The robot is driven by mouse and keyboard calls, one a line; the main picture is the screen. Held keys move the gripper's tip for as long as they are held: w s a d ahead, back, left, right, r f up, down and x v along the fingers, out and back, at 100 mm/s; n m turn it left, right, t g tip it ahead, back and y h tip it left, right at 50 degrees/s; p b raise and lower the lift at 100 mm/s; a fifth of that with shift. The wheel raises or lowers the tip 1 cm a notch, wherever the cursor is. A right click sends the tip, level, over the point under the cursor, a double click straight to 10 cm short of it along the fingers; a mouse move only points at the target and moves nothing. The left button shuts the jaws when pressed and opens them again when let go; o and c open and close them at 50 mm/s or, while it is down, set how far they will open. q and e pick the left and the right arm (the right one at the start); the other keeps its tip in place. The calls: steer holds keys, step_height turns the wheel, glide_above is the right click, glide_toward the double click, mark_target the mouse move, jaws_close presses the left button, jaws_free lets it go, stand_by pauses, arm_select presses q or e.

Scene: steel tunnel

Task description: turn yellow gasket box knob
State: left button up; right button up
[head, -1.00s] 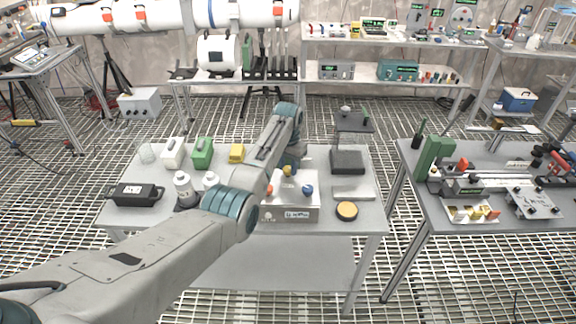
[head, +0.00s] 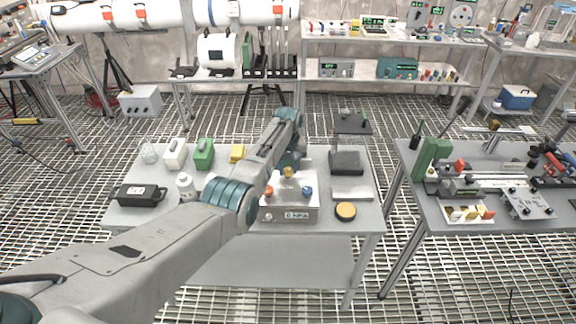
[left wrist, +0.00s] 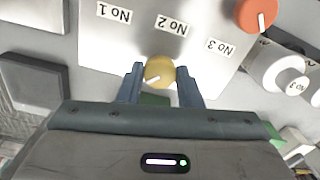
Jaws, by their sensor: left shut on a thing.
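The gasket box (head: 270,212) is a pale box on the middle table, with a small readout on its front. Its yellow knob (head: 288,172) stands at the back of the top, with a red-orange knob (head: 268,191) and a blue knob (head: 307,190) nearer the front. In the left wrist view, the yellow knob (left wrist: 160,69) lies between the two fingers of my left gripper (left wrist: 159,76), which is shut on it. Its white pointer line slants toward the lower left there. Upside-down labels No1, No2 and No3 show on the panel (left wrist: 125,45). My right gripper is not in view.
A dark block (head: 346,162) and a yellow-topped disc (head: 345,211) sit to the right. Another table (head: 480,215) stands further right.

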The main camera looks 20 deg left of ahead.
arm_select(q)
steer(key=n, duration=0.4)
steer(key=shift+r+n+p, duration=0.15)
steer(key=shift+n+p, duration=0.25)
steer(key=n, duration=0.4)
steer(key=shift+n, duration=0.3)
steer(key=n+p, duration=0.1)
steer(key=n, duration=0.3)
steer(key=shift+w, duration=0.1)
steer(key=n, duration=0.5)
steer(key=shift+n, duration=0.4)
steer(key=o, duration=1)
